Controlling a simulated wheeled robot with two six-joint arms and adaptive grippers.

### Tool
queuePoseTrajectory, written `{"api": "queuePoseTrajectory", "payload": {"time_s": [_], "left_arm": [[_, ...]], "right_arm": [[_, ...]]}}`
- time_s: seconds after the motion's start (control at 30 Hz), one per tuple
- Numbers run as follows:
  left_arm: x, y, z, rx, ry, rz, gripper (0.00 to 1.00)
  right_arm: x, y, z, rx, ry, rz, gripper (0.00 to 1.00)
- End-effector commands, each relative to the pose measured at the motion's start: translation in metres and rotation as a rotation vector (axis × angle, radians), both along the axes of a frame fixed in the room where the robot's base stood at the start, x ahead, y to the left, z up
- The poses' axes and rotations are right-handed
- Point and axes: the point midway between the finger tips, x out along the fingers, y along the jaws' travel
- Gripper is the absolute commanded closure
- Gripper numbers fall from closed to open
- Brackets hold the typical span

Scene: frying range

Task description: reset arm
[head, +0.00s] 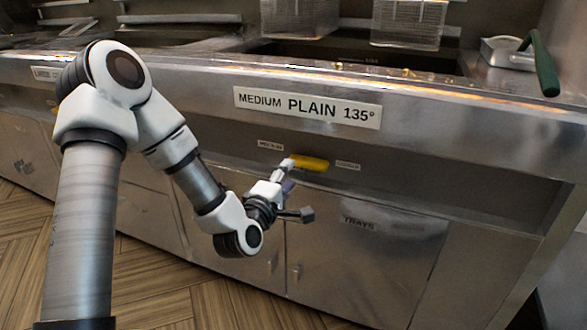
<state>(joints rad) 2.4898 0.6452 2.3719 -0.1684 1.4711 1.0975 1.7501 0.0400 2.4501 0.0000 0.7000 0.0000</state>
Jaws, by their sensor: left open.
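My left arm reaches in from the left and bends down toward the front of the steel frying range (430,145). My left gripper (297,190) is open in front of the range's front panel. One dark fingertip points right, and the other side of the gripper is near the left end of a yellow handle (312,163). I cannot tell whether the gripper touches the handle. Nothing shows between the fingers. My right gripper is not in view.
A sign (307,107) reads "MEDIUM PLAIN 135°". Wire fry baskets (408,22) hang above the fryer well. A green-handled tool (544,65) lies at the upper right. Cabinet doors (365,265) stand below, and the wooden floor (150,290) is clear at lower left.

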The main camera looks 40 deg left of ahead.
Motion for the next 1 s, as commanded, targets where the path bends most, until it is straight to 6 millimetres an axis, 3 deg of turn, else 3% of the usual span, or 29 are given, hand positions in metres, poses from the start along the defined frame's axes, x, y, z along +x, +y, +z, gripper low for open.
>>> {"api": "queuePoseTrajectory", "payload": {"time_s": [0.53, 0.63, 0.73, 0.83, 0.97, 1.0], "left_arm": [[-0.004, -0.001, -0.001, 0.001, 0.002, 0.000, 0.52], [-0.005, -0.004, -0.020, 0.008, 0.043, -0.007, 0.52], [-0.011, -0.023, -0.072, 0.061, 0.163, -0.057, 0.52], [-0.030, -0.057, -0.146, 0.136, 0.355, -0.149, 0.52], [-0.082, -0.100, -0.244, 0.299, 0.676, -0.325, 0.52], [-0.103, -0.111, -0.271, 0.359, 0.773, -0.392, 0.52]], "right_arm": [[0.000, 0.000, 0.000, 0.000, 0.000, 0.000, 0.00], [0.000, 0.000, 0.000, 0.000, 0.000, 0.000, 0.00], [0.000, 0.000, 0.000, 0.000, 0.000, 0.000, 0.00], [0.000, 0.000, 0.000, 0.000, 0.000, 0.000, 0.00], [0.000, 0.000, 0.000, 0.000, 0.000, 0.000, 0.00], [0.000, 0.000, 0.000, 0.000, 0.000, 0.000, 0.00]]}}
